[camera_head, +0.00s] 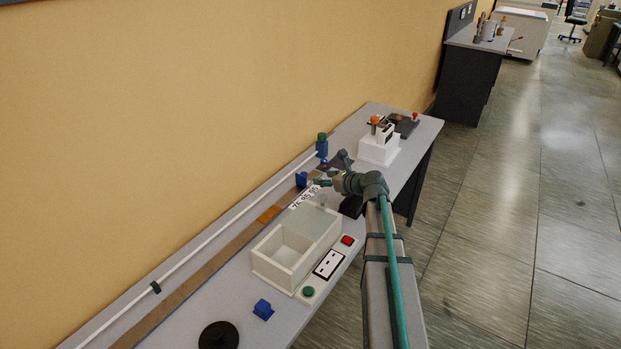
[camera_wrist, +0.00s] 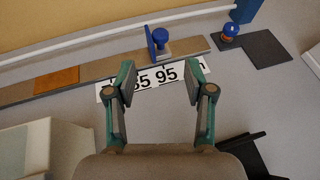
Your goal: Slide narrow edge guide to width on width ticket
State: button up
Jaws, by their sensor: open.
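A blue guide (camera_head: 301,180) with an upright tab stands on the brown strip along the back of the bench; it also shows in the wrist view (camera_wrist: 157,44). A white scale (camera_wrist: 146,82) with black numbers lies in front of the strip; 95 is readable, the others are partly hidden by my fingers. My gripper (camera_wrist: 160,76) is open and empty, its fingertips over the scale and apart from the blue guide, which stands just beyond them. In the head view my gripper (camera_head: 324,182) is beside the guide. A small white card (camera_head: 329,264) with a black border lies near the front edge; its marks are too small to read.
An orange piece (camera_head: 269,214) lies on the strip. A white rail runs behind it. An open white box (camera_head: 270,272) stands in front, near a green button (camera_head: 308,291) and red button (camera_head: 347,240). A second blue block (camera_head: 263,309) and black disc (camera_head: 219,337) lie nearer.

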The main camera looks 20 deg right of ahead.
aim_at(305, 174)
jog(key=p+x, duration=0.1)
jog(key=x, duration=0.9)
jog(key=shift+p, duration=0.3)
grip_shut()
